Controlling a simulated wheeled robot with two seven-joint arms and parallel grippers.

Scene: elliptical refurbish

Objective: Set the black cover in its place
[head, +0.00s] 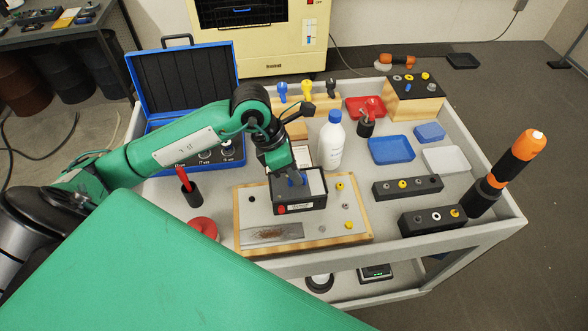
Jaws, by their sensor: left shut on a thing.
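A black box-shaped cover (313,203) with a red button and a white label on its front is at the middle of the wood-edged board (359,238). My left gripper (291,180) points down at its top and is shut on it. A blue part shows between the fingers. The fingertips are partly hidden, and I cannot tell whether the cover rests fully on the board. My right gripper is not in view.
On the grey cart stand a white bottle (331,142), blue tray (391,150), two black fastener blocks (407,187) and an orange-black tool (518,158). An open blue case (186,84) is behind my left arm. A metal plate (272,235) lies at the board's front.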

